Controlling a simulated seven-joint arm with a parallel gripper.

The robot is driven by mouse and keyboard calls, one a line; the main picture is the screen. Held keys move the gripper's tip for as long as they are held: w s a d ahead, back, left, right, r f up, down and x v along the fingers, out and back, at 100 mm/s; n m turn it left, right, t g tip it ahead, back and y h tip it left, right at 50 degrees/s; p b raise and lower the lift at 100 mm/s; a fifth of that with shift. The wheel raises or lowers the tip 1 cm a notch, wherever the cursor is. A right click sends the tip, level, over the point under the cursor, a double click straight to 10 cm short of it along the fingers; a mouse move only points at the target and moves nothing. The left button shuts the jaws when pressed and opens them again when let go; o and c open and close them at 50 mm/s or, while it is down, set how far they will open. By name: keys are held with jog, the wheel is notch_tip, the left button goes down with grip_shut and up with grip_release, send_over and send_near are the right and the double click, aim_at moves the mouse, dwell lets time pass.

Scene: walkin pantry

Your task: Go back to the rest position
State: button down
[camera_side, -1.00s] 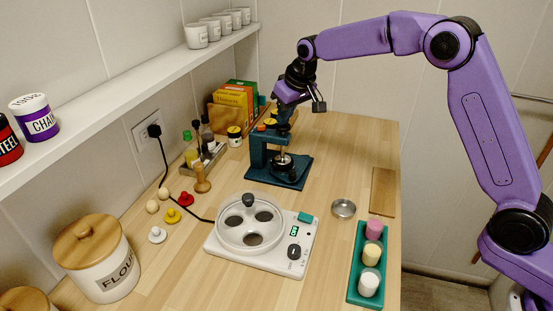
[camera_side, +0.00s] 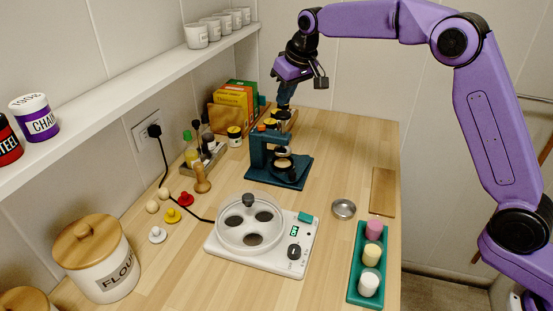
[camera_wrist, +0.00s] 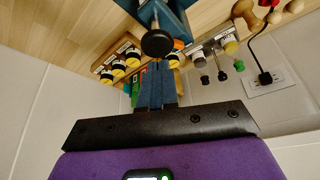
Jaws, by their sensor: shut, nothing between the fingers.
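My gripper (camera_side: 284,103) hangs in the air above and behind the dark teal press (camera_side: 259,150), pointing down. Its blue fingers (camera_wrist: 156,88) are together with nothing between them in the wrist view. The wrist and purple forearm reach in from the right, high over the counter. The press stands upright on its flat base at the back of the counter, and its dark round part shows close beyond the fingertips in the wrist view (camera_wrist: 157,43).
A green tray (camera_side: 353,289) of coloured cylinders, a small metal dish (camera_side: 343,209) and a wooden board (camera_side: 383,192) are at right. Bottles (camera_side: 191,150) and boxes (camera_side: 236,104) line the wall under a shelf (camera_side: 130,90).

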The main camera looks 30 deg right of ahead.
jog(key=shift+r, duration=0.35)
dwell(0.3)
jog(key=shift+s+a, duration=0.15)
jog(key=shift+s, duration=0.1)
jog(key=s+f+n+g, duration=0.2)
jog(key=s+n, duration=0.3)
jog(key=s, duration=1.6)
jog(key=s+d+f+n, duration=0.1)
jog(key=s+d, duration=0.3)
jog(key=s, duration=0.4)
jog(key=s+d+f+n+g, duration=0.1)
jog(key=s+d+f+n, duration=0.1)
jog(key=s+d, duration=0.3)
jog(key=s+d+f+n+g, duration=0.1)
jog(key=s+d+f, duration=0.2)
jog(key=s, duration=0.9)
jog(key=shift+s+d+n+h, duration=0.3)
jog(key=shift+s+d+h, duration=0.1)
jog(key=shift+d, duration=0.4)
jog(key=shift+w, duration=0.1)
